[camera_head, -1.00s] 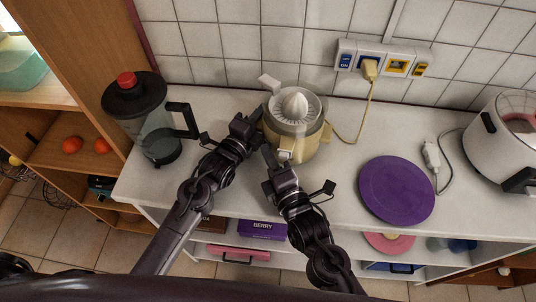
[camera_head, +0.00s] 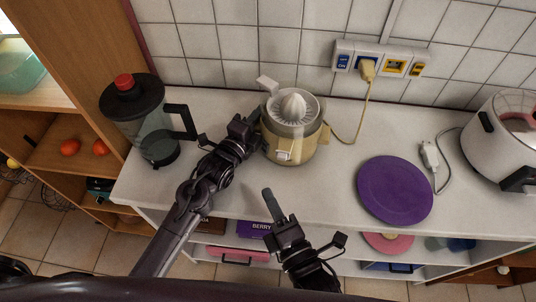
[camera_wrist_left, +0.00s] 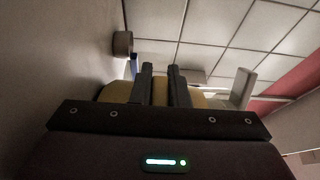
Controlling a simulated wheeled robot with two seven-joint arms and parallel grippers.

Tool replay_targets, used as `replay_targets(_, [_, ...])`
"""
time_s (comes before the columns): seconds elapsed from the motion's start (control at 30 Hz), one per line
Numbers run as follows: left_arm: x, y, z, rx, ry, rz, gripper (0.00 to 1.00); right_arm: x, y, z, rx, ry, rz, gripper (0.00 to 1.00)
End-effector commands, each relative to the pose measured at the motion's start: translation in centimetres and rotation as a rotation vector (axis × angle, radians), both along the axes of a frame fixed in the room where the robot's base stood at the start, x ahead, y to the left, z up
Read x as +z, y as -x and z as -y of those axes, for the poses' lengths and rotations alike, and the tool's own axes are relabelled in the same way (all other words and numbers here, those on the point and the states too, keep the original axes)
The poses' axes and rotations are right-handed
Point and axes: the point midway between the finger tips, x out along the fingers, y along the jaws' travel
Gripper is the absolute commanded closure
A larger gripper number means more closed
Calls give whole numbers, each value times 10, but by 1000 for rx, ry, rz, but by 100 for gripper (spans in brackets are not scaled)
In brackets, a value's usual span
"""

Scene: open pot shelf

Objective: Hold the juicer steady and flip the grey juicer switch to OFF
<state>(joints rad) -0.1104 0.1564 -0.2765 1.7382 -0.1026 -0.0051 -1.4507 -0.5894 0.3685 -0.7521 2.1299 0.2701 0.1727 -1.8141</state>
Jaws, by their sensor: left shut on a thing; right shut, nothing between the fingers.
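The juicer (camera_head: 300,148) stands upright on the counter, with a cream body, a grey bowl and a white ribbed cone. A pale handle-like part sticks out at its upper left. A small pale piece (camera_head: 284,156) is on its front; I cannot tell if it is the switch or which way it is set. My left gripper (camera_head: 257,120) is shut on the juicer's left side; in the left wrist view its fingers (camera_wrist_left: 160,72) are in front of the yellowish body (camera_wrist_left: 203,100). My right gripper (camera_head: 267,190) is shut and empty, in front of the juicer and apart from it.
A dark-lidded blender jug (camera_head: 135,110) stands at the left. A purple plate (camera_head: 395,190) lies right of the juicer. A white cooker (camera_head: 505,140) is at the far right. The juicer's cord runs to a wall socket (camera_head: 367,68). Open shelves hold boxes below the counter.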

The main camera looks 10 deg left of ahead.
Motion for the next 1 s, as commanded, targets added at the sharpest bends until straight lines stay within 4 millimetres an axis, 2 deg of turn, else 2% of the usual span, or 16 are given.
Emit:
replay_targets(0.23, [-3,1,1,-2,-1,-6,100,0,1,0,1,1,-1,100])
replay_targets(0.27, [-3,1,1,-2,-1,-6,84,0,1,0,1,1,-1,100])
replay_targets(0.4, [-2,1,0,-1,-2,-4,66,0,1,0,1,1,-1,100])
replay_targets(0.47, [-2,0,0,-1,-1,-3,60,0,1,0,1,1,-1,100])
replay_targets(0.77, [-1,2,-1,0,0,-1,60,0,1,0,1,1,-1,100])
replay_targets(0.87, [-2,11,-5,0,-1,-3,60,0,1,0,1,1,-1,100])
replay_targets(1.0, [-2,36,-15,-1,-4,-4,60,0,1,0,1,1,-1,100])
